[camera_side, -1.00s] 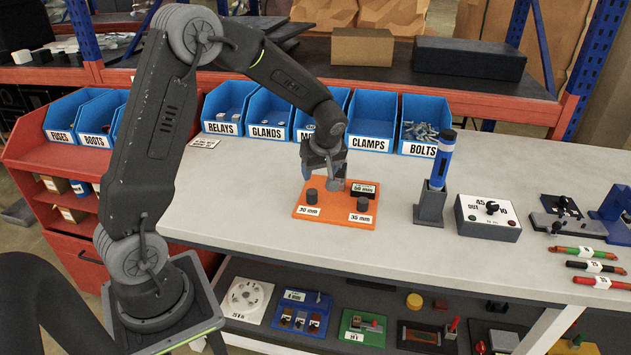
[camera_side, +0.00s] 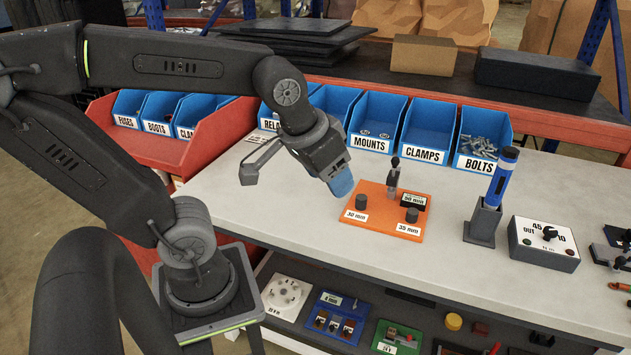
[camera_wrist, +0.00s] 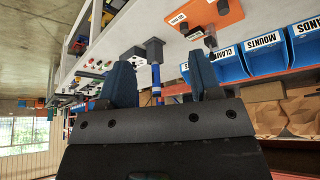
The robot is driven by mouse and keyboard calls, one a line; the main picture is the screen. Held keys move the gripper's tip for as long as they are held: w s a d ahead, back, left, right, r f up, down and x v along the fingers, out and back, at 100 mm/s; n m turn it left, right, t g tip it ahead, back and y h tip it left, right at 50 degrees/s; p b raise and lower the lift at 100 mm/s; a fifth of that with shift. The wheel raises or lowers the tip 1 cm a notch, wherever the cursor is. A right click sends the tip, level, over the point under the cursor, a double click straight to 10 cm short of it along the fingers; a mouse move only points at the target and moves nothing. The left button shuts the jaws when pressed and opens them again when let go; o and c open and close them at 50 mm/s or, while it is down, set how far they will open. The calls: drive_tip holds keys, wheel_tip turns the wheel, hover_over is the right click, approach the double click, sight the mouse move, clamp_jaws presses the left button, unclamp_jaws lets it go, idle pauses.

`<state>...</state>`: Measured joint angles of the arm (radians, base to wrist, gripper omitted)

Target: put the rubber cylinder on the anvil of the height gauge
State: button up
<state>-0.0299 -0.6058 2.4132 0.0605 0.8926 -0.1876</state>
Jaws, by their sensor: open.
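An orange board (camera_side: 372,228) lies on the bench. Two short dark cylinders stand on it: one behind the 30 mm label (camera_side: 361,202) and one behind the 35 mm label (camera_side: 412,215). A taller dark and grey upright piece (camera_side: 393,178) stands at its back edge beside the 50 mm label. I cannot tell which piece is the rubber cylinder, and no height gauge or anvil is clearly recognisable. My gripper (camera_side: 341,183) is above the board's left side, tilted, its blue fingertips apart from the pieces. In the wrist view, my gripper (camera_wrist: 160,82) is open with nothing between the fingers.
Right of the board stands a blue cylinder (camera_side: 502,178) in a dark block (camera_side: 483,222), then a white control box (camera_side: 545,243). Blue labelled bins (camera_side: 427,131) line the bench's back. Bare bench (camera_side: 290,215) lies left of the board.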

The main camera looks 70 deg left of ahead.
drive_tip(key=shift+o, duration=0.4)
drive_tip(key=s, duration=0.1)
drive_tip(key=s+d+m, duration=0.1)
drive_tip(key=s+m, duration=0.1)
drive_tip(key=shift+d+t+h, duration=0.25)
drive_tip(key=shift+t+h, duration=0.05)
